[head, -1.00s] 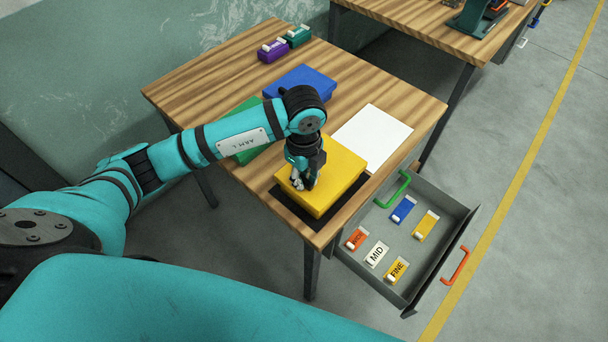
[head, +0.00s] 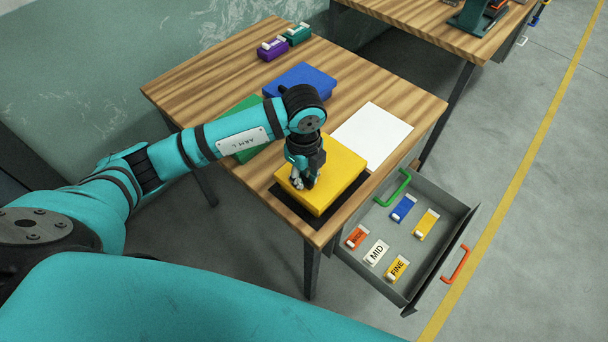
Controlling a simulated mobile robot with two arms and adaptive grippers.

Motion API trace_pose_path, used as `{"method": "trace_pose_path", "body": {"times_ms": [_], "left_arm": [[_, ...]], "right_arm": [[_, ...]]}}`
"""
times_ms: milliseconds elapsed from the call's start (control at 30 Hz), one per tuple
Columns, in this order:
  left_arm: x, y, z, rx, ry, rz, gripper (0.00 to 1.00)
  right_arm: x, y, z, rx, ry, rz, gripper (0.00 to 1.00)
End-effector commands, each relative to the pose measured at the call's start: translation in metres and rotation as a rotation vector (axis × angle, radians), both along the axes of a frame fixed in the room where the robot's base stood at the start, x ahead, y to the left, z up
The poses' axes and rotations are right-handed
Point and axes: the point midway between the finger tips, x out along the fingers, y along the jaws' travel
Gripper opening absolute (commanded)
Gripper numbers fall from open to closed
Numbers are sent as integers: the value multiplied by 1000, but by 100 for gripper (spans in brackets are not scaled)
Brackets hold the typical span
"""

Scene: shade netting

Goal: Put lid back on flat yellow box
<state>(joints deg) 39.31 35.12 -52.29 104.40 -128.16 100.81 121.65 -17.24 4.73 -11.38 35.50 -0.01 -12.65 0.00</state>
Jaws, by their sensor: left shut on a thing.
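The flat yellow box (head: 336,180) lies on a black mat (head: 297,207) near the front corner of the wooden table. Its top is a flat yellow surface that looks like the lid; I cannot make out a seam between lid and box. My left gripper (head: 299,182) points down at the left part of the yellow top, shut on the yellow lid. The fingertips are partly hidden by the gripper body. My right gripper is not in the view.
A blue box (head: 301,79) and a green box (head: 242,155) lie behind the arm. A white sheet (head: 372,136) lies right of the yellow box. An open drawer (head: 400,252) with several labelled tags juts out at the front right. Purple (head: 272,50) and green (head: 299,35) blocks stand at the back.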

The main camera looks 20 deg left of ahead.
Motion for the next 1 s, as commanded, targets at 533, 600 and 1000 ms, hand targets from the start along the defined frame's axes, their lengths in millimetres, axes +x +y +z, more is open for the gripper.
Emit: {"method": "trace_pose_path", "body": {"times_ms": [533,600,1000], "left_arm": [[0,0,-1,0,0,0,34],[0,0,-1,0,0,0,43],[1,0,10,0,-2,0,43]], "right_arm": [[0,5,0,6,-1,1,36],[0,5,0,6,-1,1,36],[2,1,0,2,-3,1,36]]}}
